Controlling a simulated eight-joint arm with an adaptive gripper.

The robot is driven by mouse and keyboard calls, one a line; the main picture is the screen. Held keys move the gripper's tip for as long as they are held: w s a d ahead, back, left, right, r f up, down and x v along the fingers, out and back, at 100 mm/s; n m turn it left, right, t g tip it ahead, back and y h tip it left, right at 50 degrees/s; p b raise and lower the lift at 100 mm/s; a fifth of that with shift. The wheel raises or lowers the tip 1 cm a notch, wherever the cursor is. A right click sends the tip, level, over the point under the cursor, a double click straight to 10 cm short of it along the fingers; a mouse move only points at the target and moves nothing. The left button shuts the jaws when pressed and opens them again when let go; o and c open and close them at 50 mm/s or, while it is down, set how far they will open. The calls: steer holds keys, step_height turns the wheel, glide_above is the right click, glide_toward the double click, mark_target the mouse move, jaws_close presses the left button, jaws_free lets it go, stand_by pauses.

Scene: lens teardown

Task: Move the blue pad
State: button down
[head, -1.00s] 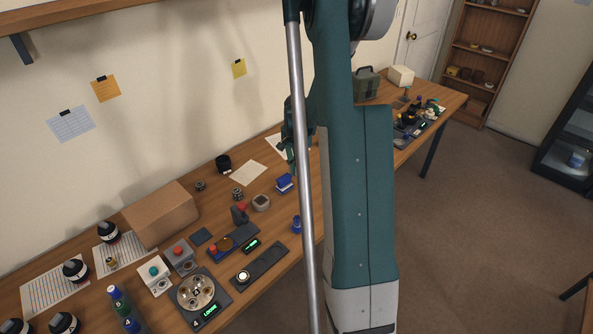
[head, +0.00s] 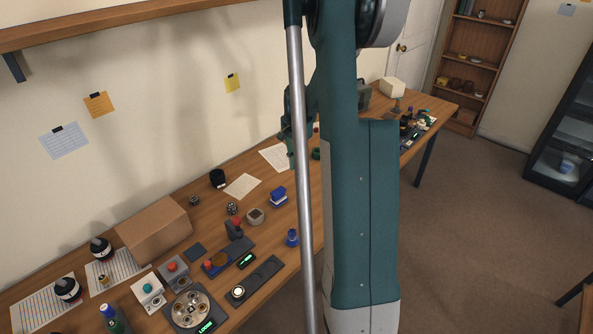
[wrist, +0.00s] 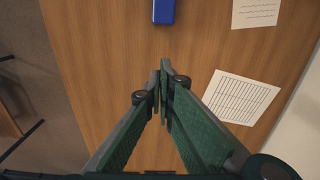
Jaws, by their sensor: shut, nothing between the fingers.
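The blue pad (head: 278,197) is a small blue block lying on the wooden table, left of my arm in the head view. In the wrist view the blue pad (wrist: 164,11) is at the top edge, partly cut off by the frame. My gripper (wrist: 162,78) is shut and empty above bare table. The pad lies beyond its fingertips, apart from them.
A ruled paper sheet (wrist: 240,96) lies right of my fingers, with another paper (wrist: 255,13) beyond it. A cardboard box (head: 154,232) is further left. Table around the fingers is clear.

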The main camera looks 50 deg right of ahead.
steer(key=shift+r, duration=0.9)
steer(key=s+a+r+n+t, duration=0.1)
steer(key=a+r+n, duration=0.3)
steer(key=a, duration=0.5)
steer(key=s+a+r+n+t+h, duration=0.1)
steer(key=a+r, duration=0.6)
steer(key=a, duration=0.2)
steer(key=s+a+r+n+t, duration=0.1)
steer(key=a+r+n, duration=0.3)
steer(key=a, duration=0.5)
steer(key=s+a+r+n+t, duration=0.1)
steer(key=s+a+n, duration=0.3)
steer(key=s+a, duration=0.4)
steer(key=s+a+r+n+t+y, duration=0.1)
steer(key=s+a+n+t, duration=0.2)
steer(key=s+a, duration=0.6)
steer(key=shift+a+r+n, duration=0.15)
steer(key=shift+a+n, duration=0.85)
steer(key=shift+a, duration=2.05)
